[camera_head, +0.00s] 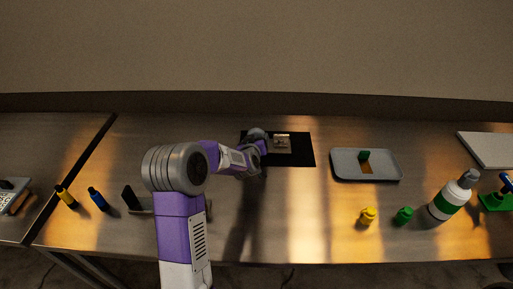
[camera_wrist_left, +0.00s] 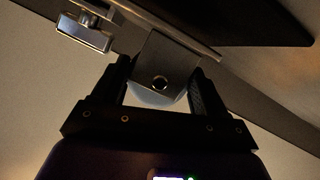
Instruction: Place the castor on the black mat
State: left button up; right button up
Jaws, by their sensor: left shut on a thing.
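The black mat (camera_head: 303,157) lies flat on the steel table in the middle of the head view. My left gripper (camera_head: 263,146) is over the mat's left part. In the left wrist view my left gripper (camera_wrist_left: 158,92) is shut on a grey metal piece with a round hole, which appears to be the castor (camera_wrist_left: 165,58). A pale rounded part shows below it between the fingers. In the head view the arm and gripper largely hide the held piece. Whether it touches the mat I cannot tell. My right gripper is not in view.
A small metal piece (camera_head: 282,143) is on the mat, right of the gripper. A grey tray (camera_head: 390,173) with a green block stands to the right. A white-and-green bottle (camera_head: 449,200), yellow (camera_head: 367,216) and green (camera_head: 403,216) small items stand front right. Bare table lies in front of the mat.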

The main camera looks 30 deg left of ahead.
pick_arm(q)
notch_tip(320, 180, down, 3)
jog(key=shift+r, duration=0.2)
jog(key=o, duration=1.6)
jog(key=shift+o, duration=0.2)
jog(key=shift+s, duration=0.1)
jog(key=v, duration=1.2)
jog(key=shift+p, duration=0.4)
